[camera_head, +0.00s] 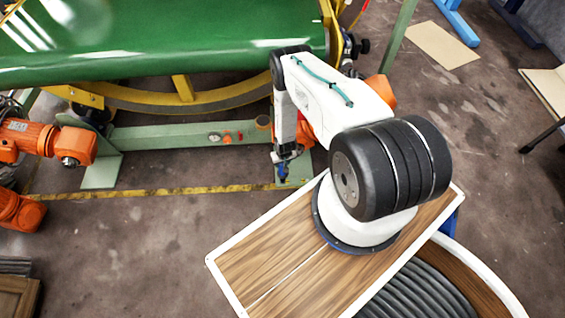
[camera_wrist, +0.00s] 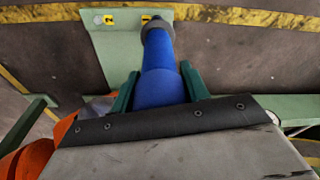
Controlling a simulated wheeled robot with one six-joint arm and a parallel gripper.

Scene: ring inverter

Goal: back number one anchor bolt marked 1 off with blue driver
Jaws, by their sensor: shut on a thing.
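My gripper (camera_wrist: 158,88) is shut on the blue driver (camera_wrist: 160,58), with one green finger on each side of its thick body. The driver's dark grey socket end (camera_wrist: 157,25) points at the green foot plate (camera_wrist: 106,50). A yellow label marked 1 (camera_wrist: 146,18) shows right beside the socket. The number one anchor bolt is hidden, and I cannot tell whether the socket sits on it. In the head view, the blue driver (camera_head: 282,171) hangs below my gripper over the foot plate at the frame's right leg.
A yellow label marked 2 (camera_wrist: 109,20) with a pale bolt head (camera_wrist: 98,20) lies left on the plate. The green ring bed (camera_head: 160,40) and its yellow rim (camera_head: 180,98) stand above the leg. An orange robot arm (camera_head: 60,142) is at left. A yellow floor line passes by the plate.

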